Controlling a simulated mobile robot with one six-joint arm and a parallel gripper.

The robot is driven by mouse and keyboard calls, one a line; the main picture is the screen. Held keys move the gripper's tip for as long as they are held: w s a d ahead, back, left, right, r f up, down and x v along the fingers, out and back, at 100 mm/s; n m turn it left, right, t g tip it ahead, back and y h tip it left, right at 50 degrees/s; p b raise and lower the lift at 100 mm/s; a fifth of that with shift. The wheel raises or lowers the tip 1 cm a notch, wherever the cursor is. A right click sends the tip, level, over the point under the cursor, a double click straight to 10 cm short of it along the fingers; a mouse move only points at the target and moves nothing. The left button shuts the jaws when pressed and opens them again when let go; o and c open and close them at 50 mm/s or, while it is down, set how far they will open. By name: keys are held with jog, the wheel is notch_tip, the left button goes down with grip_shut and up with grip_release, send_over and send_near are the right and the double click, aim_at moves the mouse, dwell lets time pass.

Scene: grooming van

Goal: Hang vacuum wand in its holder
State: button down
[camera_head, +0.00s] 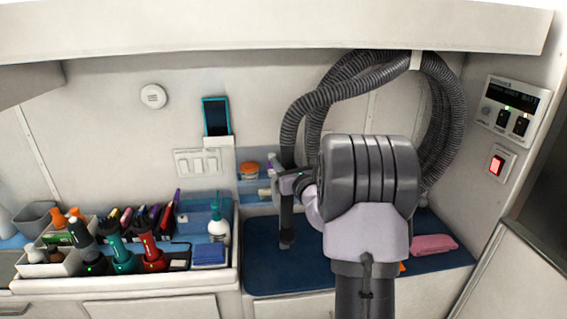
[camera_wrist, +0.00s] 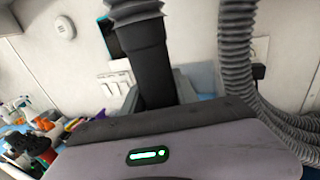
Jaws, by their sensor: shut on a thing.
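The vacuum wand (camera_head: 287,225) is a dark, nearly upright tube above the blue counter mat. A grey ribbed hose (camera_head: 291,135) runs into its top. My gripper (camera_head: 291,184) is shut on the wand near its upper end. In the wrist view the black wand (camera_wrist: 153,65) stands just beyond the gripper's dark front edge, with a ribbed hose end above it.
The hose loops from a clip (camera_head: 416,60) high on the wall. A white tray of grooming tools (camera_head: 130,282) and a spray bottle (camera_head: 218,228) stand left. A pink towel (camera_head: 433,244) lies right. The blue mat (camera_head: 270,262) has bare room below the wand.

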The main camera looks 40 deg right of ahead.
jog(key=shift+c, duration=1.1)
grip_release()
jog(key=shift+s, duration=0.1)
jog(key=b+v, duration=0.2)
jog(key=v, duration=0.7)
jog(key=shift+s, duration=0.4)
jog(key=shift+a, duration=0.15)
